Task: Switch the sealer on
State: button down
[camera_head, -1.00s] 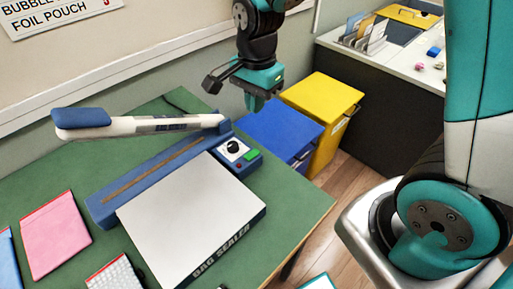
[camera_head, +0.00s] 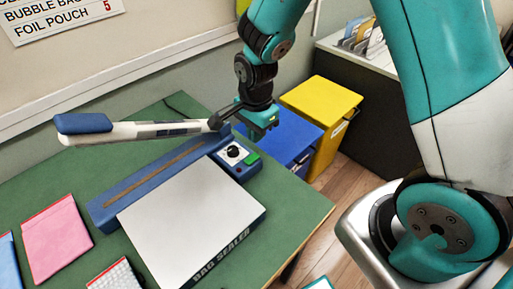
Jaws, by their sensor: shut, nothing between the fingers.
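The bag sealer (camera_head: 191,222) lies on the green table, with a blue base and a white platform lettered "BAG SEALER". Its white arm with a blue handle (camera_head: 84,123) is raised. At the right end of the base is a control panel with a black knob (camera_head: 233,151) and a green switch (camera_head: 251,158). I cannot tell the switch's position. My gripper (camera_head: 262,132) is shut and empty. It points down, above and just behind the panel in the picture, apart from the switch.
A pink pouch (camera_head: 56,238) and a white bubble pouch (camera_head: 116,275) lie left of the sealer. Blue (camera_head: 285,139) and yellow (camera_head: 322,106) bins stand beyond the table (camera_head: 296,212). The raised sealer arm's hinge end is close to my gripper. A wall sign (camera_head: 62,17) hangs at upper left.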

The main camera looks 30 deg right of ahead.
aim_at(255, 157)
notch_tip(255, 157, down, 7)
jog(key=shift+r+p, duration=0.2)
jog(key=shift+p, duration=0.4)
jog(key=shift+a, duration=0.1)
